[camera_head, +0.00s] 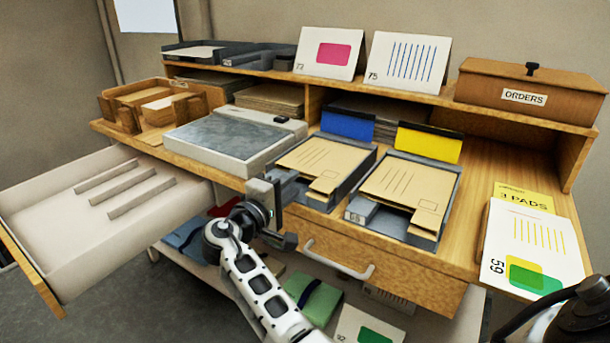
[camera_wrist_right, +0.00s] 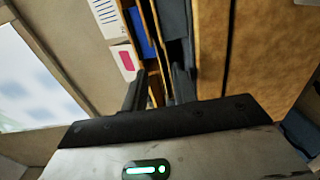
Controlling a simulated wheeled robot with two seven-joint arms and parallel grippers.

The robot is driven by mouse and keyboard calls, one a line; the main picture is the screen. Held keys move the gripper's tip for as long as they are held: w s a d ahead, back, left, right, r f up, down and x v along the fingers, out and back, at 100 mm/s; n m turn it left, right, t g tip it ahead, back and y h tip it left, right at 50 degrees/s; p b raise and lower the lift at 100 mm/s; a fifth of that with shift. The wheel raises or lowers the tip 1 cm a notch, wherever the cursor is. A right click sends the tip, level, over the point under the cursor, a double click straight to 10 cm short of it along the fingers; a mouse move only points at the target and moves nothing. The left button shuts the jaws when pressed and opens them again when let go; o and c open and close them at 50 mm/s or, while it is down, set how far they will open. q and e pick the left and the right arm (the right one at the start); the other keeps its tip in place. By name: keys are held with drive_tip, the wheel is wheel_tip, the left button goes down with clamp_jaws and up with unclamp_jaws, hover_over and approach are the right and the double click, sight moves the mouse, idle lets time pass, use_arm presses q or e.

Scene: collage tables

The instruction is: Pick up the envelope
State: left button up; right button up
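Two tan envelopes lie face up in grey trays on the desk in the head view. The left envelope (camera_head: 322,160) is in a tray (camera_head: 318,200) with a blue panel (camera_head: 347,124) behind it. The right envelope (camera_head: 408,187) is in a tray (camera_head: 422,238) with a yellow panel (camera_head: 429,144). My right gripper (camera_head: 277,213) is at the desk's front edge, left of the left tray's front corner. In the right wrist view its fingers (camera_wrist_right: 159,72) are apart, with nothing visibly held between them. I cannot tell whether they touch the tray. My left gripper is out of view.
An open drawer (camera_head: 40,210) juts out at the left. A grey flat device (camera_head: 225,140) sits left of the trays. A wooden orders box (camera_head: 530,92) and cards (camera_head: 330,52) stand on the upper shelf. A white card pad (camera_head: 533,245) is at the right. A drawer handle (camera_head: 338,260) protrudes below.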

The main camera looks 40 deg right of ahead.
sight(303, 189)
drive_tip(key=x, duration=0.3)
drive_tip(key=shift+w+d, duration=0.15)
drive_tip(key=shift+d, duration=0.15)
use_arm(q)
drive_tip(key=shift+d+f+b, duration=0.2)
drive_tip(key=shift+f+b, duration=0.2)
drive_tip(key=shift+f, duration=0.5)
use_arm(e)
drive_tip(key=shift+x, duration=0.95)
